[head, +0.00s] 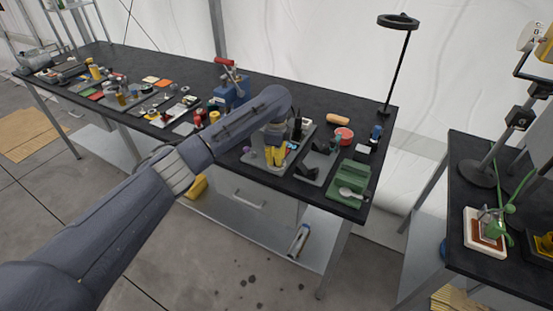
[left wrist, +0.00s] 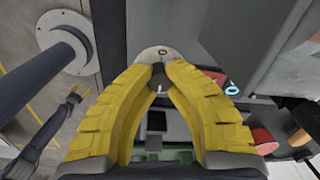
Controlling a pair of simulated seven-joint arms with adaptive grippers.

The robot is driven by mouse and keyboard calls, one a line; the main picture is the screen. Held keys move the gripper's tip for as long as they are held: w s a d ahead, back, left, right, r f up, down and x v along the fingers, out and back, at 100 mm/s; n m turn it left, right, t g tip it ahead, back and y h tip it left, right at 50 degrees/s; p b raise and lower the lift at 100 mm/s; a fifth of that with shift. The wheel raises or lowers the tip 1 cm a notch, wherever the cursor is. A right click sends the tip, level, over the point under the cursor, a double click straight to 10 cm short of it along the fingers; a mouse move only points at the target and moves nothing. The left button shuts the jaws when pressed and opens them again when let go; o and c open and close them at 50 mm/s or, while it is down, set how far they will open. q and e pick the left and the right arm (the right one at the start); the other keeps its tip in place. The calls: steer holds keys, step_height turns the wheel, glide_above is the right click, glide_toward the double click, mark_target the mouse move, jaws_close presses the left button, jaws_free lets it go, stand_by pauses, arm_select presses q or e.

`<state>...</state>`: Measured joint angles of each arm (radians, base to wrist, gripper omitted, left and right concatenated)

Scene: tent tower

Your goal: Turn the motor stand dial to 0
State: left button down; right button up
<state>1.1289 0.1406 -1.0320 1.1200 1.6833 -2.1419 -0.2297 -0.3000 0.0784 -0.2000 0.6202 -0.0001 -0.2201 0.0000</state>
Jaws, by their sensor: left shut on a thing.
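My left gripper (head: 275,156) is over the right part of the long black table, its yellow fingers pointing down at a grey stand (head: 262,168). In the left wrist view the ridged yellow fingers of my left gripper (left wrist: 158,72) close on a small dark dial knob (left wrist: 158,80). The knob sits in front of a round light-grey dial plate (left wrist: 150,54) with a small mark near its middle. The fingers hide much of the dial, and I cannot read its setting. A small, distant dark arm end with yellow tips, apparently my right gripper (left wrist: 76,94), shows at the left.
A green holder (head: 350,183) with a spoon stands at the table's right end, near a red round dish (head: 343,135). A blue device (head: 228,92) with a red lever stands behind my arm. A tall black lamp (head: 398,60) rises at the back corner.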

arm_select(q)
steer(key=n, duration=0.4)
steer(key=shift+a+n, duration=0.1)
steer(key=shift+n, duration=0.2)
steer(key=n, duration=0.4)
steer(key=shift+n, duration=0.3)
steer(key=n, duration=1.3)
steer(key=shift+n, duration=0.3)
steer(key=n, duration=0.4)
steer(key=shift+g, duration=0.3)
steer(key=n, duration=0.5)
steer(key=shift+d+n, duration=0.2)
steer(key=shift+n, duration=1.6)
